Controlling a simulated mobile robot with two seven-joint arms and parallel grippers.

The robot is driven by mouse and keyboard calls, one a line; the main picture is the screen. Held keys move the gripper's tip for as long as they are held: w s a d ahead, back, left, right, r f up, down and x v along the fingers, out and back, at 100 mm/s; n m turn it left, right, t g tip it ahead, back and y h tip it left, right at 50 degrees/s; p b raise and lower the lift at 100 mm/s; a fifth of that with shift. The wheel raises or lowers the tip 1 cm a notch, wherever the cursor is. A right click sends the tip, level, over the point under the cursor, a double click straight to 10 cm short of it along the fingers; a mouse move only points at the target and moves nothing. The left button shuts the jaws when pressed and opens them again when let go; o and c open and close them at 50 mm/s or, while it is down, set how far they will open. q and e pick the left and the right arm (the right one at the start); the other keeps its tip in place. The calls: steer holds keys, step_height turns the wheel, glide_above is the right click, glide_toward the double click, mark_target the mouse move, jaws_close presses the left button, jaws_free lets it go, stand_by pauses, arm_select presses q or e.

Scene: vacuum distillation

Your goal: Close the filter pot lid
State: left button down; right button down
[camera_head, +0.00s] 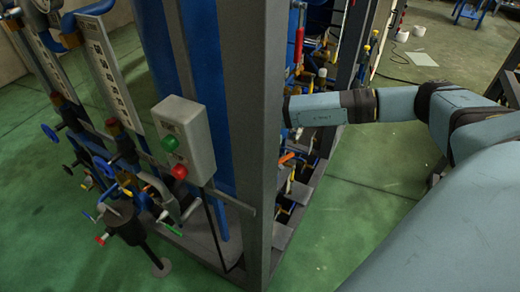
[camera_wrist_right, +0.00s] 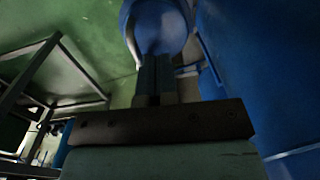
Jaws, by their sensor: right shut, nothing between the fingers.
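My right gripper (camera_wrist_right: 154,62) shows in the right wrist view with its two fingers together and nothing between them. Just beyond the fingertips is a round, shiny blue part (camera_wrist_right: 160,25) with a paler rim. It may be the filter pot or its lid, but I cannot tell which, nor whether the fingers touch it. In the head view my right arm reaches in from the right, and its gripper is hidden behind the grey post. My left gripper is not in view.
A grey upright post (camera_head: 261,130) stands in front of blue vessels and piping. A control box (camera_head: 184,138) with green and red buttons is left of it. In the wrist view a large blue surface (camera_wrist_right: 245,70) is close on the right and a metal frame (camera_wrist_right: 50,75) on the left.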

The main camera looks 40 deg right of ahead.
stand_by(0.4)
step_height(320, 180, up, 12)
steer(key=b, duration=0.1)
steer(key=shift+s+d, duration=0.15)
steer(key=shift+s, duration=0.15)
